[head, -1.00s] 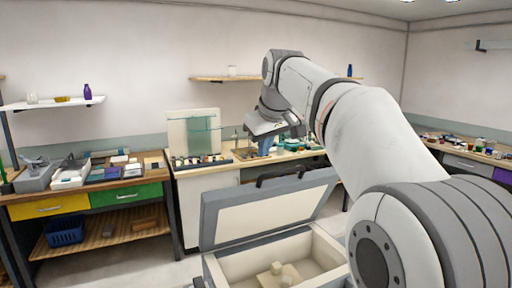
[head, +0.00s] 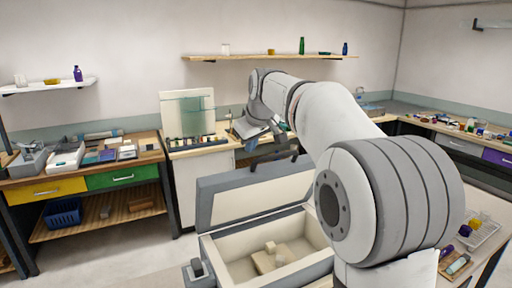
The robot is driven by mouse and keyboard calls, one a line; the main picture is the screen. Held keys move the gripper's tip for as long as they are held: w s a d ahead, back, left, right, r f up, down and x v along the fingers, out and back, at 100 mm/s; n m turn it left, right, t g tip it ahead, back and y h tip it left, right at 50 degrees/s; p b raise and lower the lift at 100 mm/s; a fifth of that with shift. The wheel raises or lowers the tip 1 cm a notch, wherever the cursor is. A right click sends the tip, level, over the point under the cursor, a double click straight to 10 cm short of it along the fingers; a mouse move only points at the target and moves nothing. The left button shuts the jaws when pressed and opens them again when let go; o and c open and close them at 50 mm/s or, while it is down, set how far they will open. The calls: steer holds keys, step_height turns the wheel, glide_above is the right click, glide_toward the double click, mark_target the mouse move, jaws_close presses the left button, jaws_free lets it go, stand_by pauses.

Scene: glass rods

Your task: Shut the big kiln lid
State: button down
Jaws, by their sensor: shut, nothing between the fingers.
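The big kiln (head: 215,252) stands low in front of me, a grey box with a cream lining. Its lid (head: 260,195) is open, leaning up at the back with its cream inner side facing me. A dark handle (head: 275,158) shows along the lid's upper edge. My gripper (head: 251,143) is shut and empty. It appears just above and behind the left end of the handle; I cannot tell whether it touches. Its fingertips are small and partly hidden by my wrist and the lid.
Pale blocks (head: 268,260) lie inside the kiln. A workbench with a pale upright panel (head: 187,113) stands behind the lid. A drawer bench (head: 85,185) is at left. A side table with a white tray (head: 482,230) is at right. Floor at left is clear.

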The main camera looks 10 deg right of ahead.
steer(key=shift+s+d+f, duration=0.2)
steer(key=shift+s+d, duration=0.1)
steer(key=shift+s, duration=0.1)
steer(key=shift+d+f, duration=0.15)
steer(key=shift+f, duration=0.25)
steer(key=shift+s, duration=0.1)
steer(key=shift+d, duration=0.1)
